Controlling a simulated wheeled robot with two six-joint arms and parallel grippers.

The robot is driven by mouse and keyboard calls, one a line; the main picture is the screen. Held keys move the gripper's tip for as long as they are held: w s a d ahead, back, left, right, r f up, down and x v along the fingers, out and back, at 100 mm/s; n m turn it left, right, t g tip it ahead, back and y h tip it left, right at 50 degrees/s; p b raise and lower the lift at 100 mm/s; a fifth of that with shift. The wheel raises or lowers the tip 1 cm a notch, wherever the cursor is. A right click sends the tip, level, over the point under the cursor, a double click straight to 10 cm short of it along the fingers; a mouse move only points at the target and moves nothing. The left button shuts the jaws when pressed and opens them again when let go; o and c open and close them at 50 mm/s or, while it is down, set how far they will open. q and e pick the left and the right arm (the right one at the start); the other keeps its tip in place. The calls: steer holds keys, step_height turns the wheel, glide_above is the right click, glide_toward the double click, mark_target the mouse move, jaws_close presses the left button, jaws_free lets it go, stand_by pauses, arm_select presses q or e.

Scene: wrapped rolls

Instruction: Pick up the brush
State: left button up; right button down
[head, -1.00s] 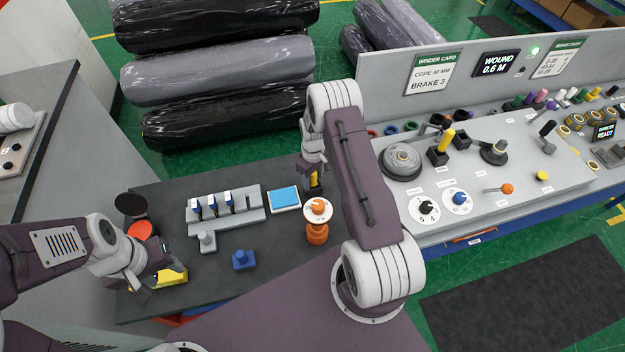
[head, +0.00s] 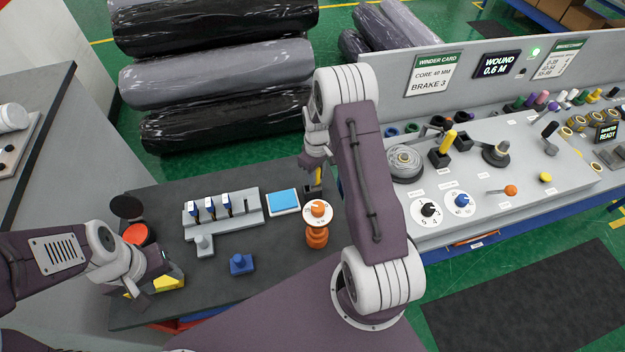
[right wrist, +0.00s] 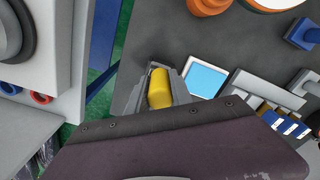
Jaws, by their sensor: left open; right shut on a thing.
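A yellow handle (head: 318,176), seemingly the brush's, stands upright by a small dark block at the back right of the dark table. My right gripper (head: 316,160) is over it and shut on it. In the right wrist view the yellow handle (right wrist: 159,88) sits between the grey fingers of my right gripper (right wrist: 162,90). Its lower end is hidden, so I cannot tell whether it is clear of the block. My left gripper (head: 146,284) is open at the table's left front, beside a yellow object (head: 172,282) that it partly covers.
The dark table (head: 285,265) also bears a blue-screened tablet (head: 284,202), a grey rack (head: 245,207), an orange dial stand (head: 317,236) and a blue block (head: 241,264). The grey winder console (head: 470,185) stands close on the right. Wrapped rolls (head: 220,65) lie behind.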

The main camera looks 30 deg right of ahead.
steer(key=s+d+r+b, duration=0.1)
steer(key=s+r+b, duration=0.1)
steer(key=s+r, duration=0.4)
steer(key=s, duration=0.3)
steer(key=shift+s, duration=0.3)
steer(key=shift+d, duration=0.15)
stand_by(2.0)
